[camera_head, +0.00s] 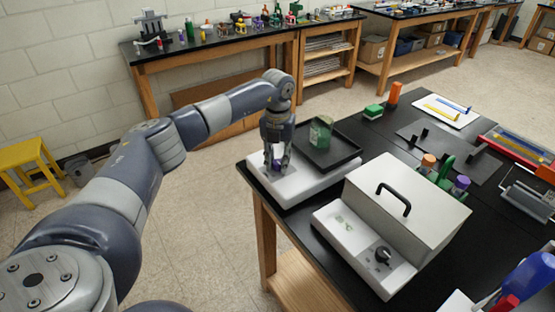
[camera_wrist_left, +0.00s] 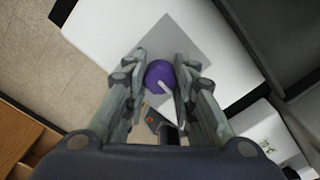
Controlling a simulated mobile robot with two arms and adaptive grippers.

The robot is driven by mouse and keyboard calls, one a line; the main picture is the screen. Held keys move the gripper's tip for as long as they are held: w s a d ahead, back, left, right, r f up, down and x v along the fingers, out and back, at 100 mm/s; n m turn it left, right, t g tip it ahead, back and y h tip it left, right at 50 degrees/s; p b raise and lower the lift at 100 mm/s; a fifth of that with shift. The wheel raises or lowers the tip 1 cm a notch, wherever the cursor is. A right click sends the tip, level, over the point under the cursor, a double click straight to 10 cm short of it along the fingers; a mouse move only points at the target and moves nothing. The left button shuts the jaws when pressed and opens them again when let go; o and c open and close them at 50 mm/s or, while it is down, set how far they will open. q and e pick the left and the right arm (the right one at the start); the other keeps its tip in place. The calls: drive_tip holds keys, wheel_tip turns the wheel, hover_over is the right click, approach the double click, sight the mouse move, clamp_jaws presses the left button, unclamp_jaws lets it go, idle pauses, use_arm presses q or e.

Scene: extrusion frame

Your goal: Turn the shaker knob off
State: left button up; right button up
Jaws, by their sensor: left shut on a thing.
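The shaker (camera_head: 290,186) is a white box with a black tray (camera_head: 344,154) on top, at the table's left corner. A green-tinted jar (camera_head: 321,131) stands in the tray. The purple shaker knob (camera_wrist_left: 160,76) with a white pointer mark sits on the grey front panel in the left wrist view. My left gripper (camera_head: 276,168) points down at the shaker's front, and its fingers (camera_wrist_left: 163,80) are shut around the knob. In the head view the fingers mostly hide the knob. My right gripper is not in view.
A white box-shaped device with a black handle (camera_head: 394,198) and a dark knob (camera_head: 383,255) stands right of the shaker. Purple- and orange-capped bottles stand behind it. Open floor lies left of the table.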

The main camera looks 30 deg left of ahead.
sight(277, 162)
use_arm(q)
drive_tip(key=shift+r+n, duration=0.1)
drive_tip(key=shift+n, duration=0.5)
drive_tip(key=o, duration=1.1)
drive_tip(key=shift+r, duration=0.2)
wheel_tip(277, 162, up, 12)
drive_tip(key=shift+f, duration=0.25)
drive_tip(key=shift+f, duration=0.1)
